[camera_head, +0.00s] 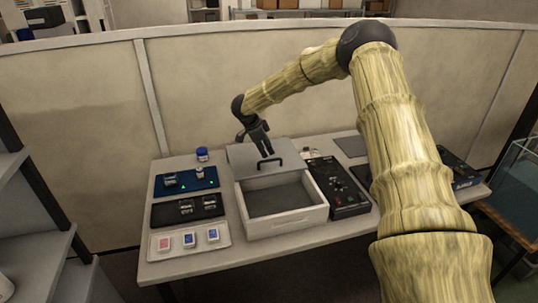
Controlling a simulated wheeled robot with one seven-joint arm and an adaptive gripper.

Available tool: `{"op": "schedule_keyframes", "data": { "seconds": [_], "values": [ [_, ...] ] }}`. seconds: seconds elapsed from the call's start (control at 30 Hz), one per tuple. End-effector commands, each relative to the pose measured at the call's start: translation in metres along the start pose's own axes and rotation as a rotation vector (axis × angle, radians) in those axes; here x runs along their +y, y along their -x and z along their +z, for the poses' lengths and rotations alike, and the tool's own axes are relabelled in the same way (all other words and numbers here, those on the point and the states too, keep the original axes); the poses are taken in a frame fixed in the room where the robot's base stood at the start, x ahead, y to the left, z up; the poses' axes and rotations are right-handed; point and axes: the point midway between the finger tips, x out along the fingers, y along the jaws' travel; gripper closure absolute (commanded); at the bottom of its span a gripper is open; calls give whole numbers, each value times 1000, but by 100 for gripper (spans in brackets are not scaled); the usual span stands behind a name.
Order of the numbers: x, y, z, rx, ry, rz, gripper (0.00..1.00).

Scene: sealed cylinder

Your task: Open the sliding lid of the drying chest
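The drying chest (284,222) is a white open-topped box at the middle of the table. Its grey interior shows. The grey sliding lid (245,156) lies toward the back, clear of most of the opening, with a black bar handle (270,162) near its front edge. My gripper (264,152) is dark and points down just above and behind the handle, over the lid. Whether its fingers touch the handle or lid, and how far apart they are, is too small to tell.
Left of the chest lie a blue tray (185,183), a black tray (187,209) and a pale tray with several coloured packets (166,243). A blue-capped jar (202,154) stands behind. A black panel device (336,187) sits close on the right. A partition wall stands behind the table.

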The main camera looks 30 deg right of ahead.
Motion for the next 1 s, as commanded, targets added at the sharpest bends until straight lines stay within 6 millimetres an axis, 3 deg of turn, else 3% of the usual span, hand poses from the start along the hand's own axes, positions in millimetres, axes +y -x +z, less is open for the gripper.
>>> {"op": "schedule_keyframes", "data": {
  "seconds": [0.1, 0.33, 1.0],
  "values": [
    [-1, 22, 0, -1, -1, -1, 66],
    [0, 47, 0, -1, -1, 0, 66],
    [0, 53, 0, 0, 0, 1, 66]
  ]
}}
